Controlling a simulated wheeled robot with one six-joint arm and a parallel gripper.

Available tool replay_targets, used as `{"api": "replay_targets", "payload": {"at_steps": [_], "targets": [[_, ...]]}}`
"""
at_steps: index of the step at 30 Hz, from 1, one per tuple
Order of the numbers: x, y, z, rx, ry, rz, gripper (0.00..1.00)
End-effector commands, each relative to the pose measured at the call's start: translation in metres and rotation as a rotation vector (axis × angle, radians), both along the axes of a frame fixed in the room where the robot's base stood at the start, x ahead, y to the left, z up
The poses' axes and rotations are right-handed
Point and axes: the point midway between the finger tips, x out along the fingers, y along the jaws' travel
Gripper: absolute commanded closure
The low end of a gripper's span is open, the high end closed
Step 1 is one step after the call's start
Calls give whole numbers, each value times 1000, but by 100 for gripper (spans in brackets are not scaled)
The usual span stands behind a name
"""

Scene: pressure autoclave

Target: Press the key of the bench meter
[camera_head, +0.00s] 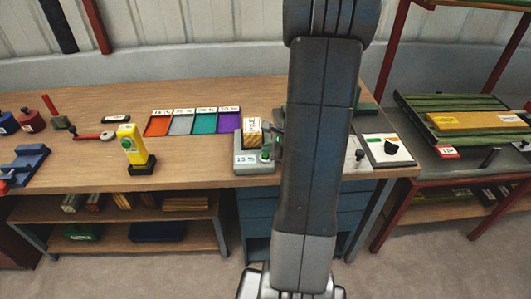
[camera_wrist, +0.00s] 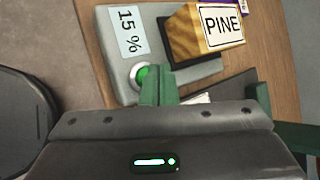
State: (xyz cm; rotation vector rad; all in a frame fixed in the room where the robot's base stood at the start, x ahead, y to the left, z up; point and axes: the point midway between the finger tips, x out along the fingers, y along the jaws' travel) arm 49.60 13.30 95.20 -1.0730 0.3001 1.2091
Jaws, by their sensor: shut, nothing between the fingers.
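The bench meter (camera_head: 256,164) is a grey box near the front edge of the wooden bench, with a "15 %" label. It also shows in the wrist view (camera_wrist: 190,72). A wood block (camera_head: 252,133) labelled "PINE" sits on it, also in the wrist view (camera_wrist: 200,35). Its round green key (camera_wrist: 140,74) has a pale ring and is partly covered by my green fingertips. My gripper (camera_wrist: 158,86) is shut and empty, its tips overlapping the key's right edge in the wrist view. I cannot tell whether they touch the key. In the head view my arm hides much of the gripper.
Coloured trays (camera_head: 181,124) lie behind and left of the meter. A yellow device (camera_head: 132,145) stands on a black base farther left. A white panel with a black knob (camera_head: 387,150) is to the right of my arm. The bench between the yellow device and meter is clear.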

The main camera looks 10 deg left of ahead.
Motion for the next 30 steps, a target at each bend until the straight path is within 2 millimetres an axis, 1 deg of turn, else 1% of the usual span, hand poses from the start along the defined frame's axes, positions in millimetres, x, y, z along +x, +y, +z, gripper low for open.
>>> {"api": "replay_targets", "payload": {"at_steps": [1,11,14,27,30], "targets": [[0,0,4,0,0,0,100],[0,0,4,0,0,0,100],[0,0,8,1,-1,0,100],[0,0,51,0,-1,1,100],[0,0,55,0,-1,1,100]]}}
